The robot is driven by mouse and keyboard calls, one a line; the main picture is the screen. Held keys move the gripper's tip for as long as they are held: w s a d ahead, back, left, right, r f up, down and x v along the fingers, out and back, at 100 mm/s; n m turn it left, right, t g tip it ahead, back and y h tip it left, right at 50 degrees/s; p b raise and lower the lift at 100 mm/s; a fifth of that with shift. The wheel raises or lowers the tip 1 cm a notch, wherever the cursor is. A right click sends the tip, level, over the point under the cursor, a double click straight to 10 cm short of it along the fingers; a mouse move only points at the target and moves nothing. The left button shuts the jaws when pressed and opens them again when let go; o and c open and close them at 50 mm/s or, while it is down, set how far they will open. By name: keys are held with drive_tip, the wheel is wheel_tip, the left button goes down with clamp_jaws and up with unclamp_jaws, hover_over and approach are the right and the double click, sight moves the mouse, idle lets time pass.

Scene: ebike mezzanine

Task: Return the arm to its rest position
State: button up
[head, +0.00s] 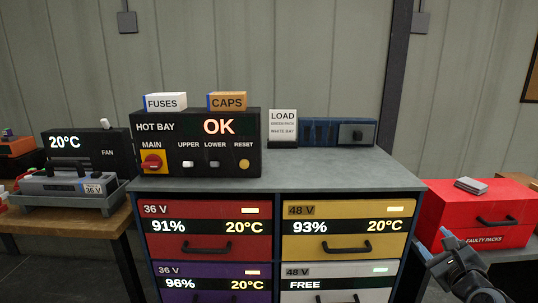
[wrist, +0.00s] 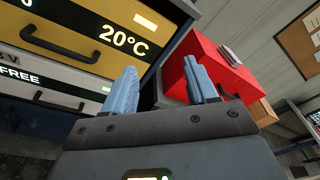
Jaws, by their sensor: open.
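My gripper (head: 433,246) is at the lower right in the head view, in front of the red faulty packs box (head: 478,212) and right of the drawer cabinet (head: 345,171). In the wrist view, its two blue fingers (wrist: 158,90) stand apart with nothing between them. The yellow 48 V drawer (wrist: 90,30) and the grey FREE drawer (wrist: 45,85) lie beyond and left of the fingers there. The red box (wrist: 212,65) is behind the right finger. All the drawers in view look shut.
The hot bay panel (head: 197,143) reads OK on the cabinet top. A FUSES box (head: 165,102) and a CAPS box (head: 227,101) stand on it. A LOAD card (head: 283,125) and a blue unit (head: 322,132) are to its right. A wooden bench (head: 75,226) stands left.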

drive_tip(key=s+a+f+n, duration=0.25)
drive_tip(key=s+n, duration=0.25)
drive_tip(key=s, duration=0.4)
drive_tip(key=s+a+f+n+g, duration=0.1)
drive_tip(key=s+f+n, duration=0.35)
drive_tip(key=s, duration=0.55)
drive_tip(key=s+a+f+n, duration=0.25)
drive_tip(key=s+n, duration=0.35)
drive_tip(key=s, duration=0.3)
drive_tip(key=s+a+r+n, duration=0.3)
drive_tip(key=s+a+n, duration=0.1)
drive_tip(key=s, duration=0.4)
drive_tip(key=s+a+r+n+y, duration=0.1)
drive_tip(key=s+a+r+n, duration=0.2)
drive_tip(key=s, duration=0.5)
drive_tip(key=s+a+r+n+y, duration=0.1)
drive_tip(key=s+a+r+n, duration=0.3)
drive_tip(key=s, duration=0.4)
drive_tip(key=shift+s+a+n+g, duration=0.3)
drive_tip(key=shift+s+a+n, duration=0.15)
drive_tip(key=shift+n, duration=0.8)
